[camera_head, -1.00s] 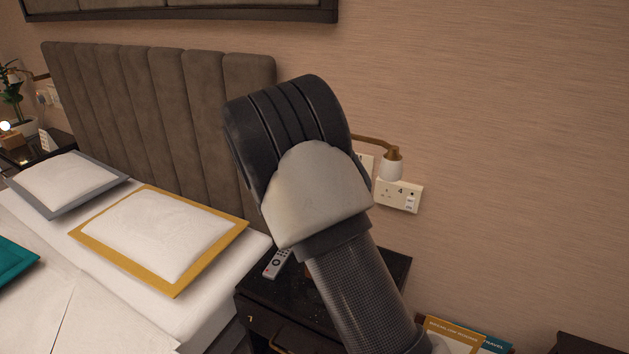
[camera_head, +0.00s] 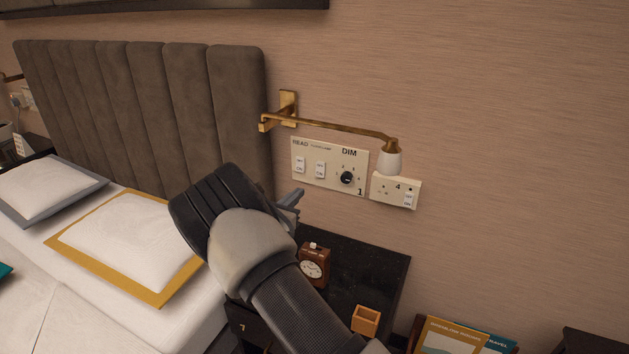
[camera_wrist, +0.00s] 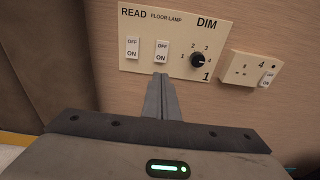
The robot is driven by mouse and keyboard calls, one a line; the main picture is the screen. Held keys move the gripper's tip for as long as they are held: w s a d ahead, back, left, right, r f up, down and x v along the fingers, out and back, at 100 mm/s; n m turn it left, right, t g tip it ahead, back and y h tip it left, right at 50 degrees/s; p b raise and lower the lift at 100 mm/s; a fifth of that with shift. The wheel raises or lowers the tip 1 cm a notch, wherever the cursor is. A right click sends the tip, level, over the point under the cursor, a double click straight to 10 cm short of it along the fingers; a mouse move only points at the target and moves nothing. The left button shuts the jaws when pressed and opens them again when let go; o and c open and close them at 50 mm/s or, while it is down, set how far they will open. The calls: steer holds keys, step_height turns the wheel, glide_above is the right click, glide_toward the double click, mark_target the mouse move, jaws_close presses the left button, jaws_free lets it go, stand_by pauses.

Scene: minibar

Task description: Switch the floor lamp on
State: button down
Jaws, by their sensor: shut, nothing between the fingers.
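A cream switch panel (camera_head: 330,183) is on the wall above the nightstand. It carries a READ rocker (camera_wrist: 132,47), a FLOOR LAMP rocker (camera_wrist: 162,51) in the middle, and a black DIM knob (camera_wrist: 198,60). Both rockers are marked OFF at the top and ON at the bottom. My gripper (camera_wrist: 161,78) is shut and empty. In the wrist view its tips appear just below the FLOOR LAMP rocker; whether they touch the panel I cannot tell. In the head view my gripper (camera_head: 294,196) is at the panel's lower left. The floor lamp itself is not in view.
A socket plate (camera_head: 396,190) is to the right. The dark nightstand (camera_head: 375,266) below holds a clock (camera_head: 314,264) and a small wooden box (camera_head: 366,320). A padded headboard (camera_head: 235,100) is left.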

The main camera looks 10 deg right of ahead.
mark_target(319, 176)
steer(key=b+x, duration=0.2)
steer(key=x, duration=1)
steer(key=shift+w+d+b, duration=0.25)
steer(key=shift+w+b, duration=0.05)
steer(key=shift+w+d+f, duration=0.1)
steer(key=shift+w+f, duration=0.05)
steer(key=shift+w, duration=0.05)
steer(key=shift+b, duration=0.3)
steer(key=shift+s+a+f, duration=0.15)
steer(key=shift+s+a, duration=0.1)
steer(key=f+p+v, duration=0.1)
steer(key=f+v, duration=0.2)
steer(key=v, duration=1)
steer(key=shift+s+p, duration=0.2)
steer(key=shift+p, duration=0.1)
steer(key=shift+a, duration=0.1)
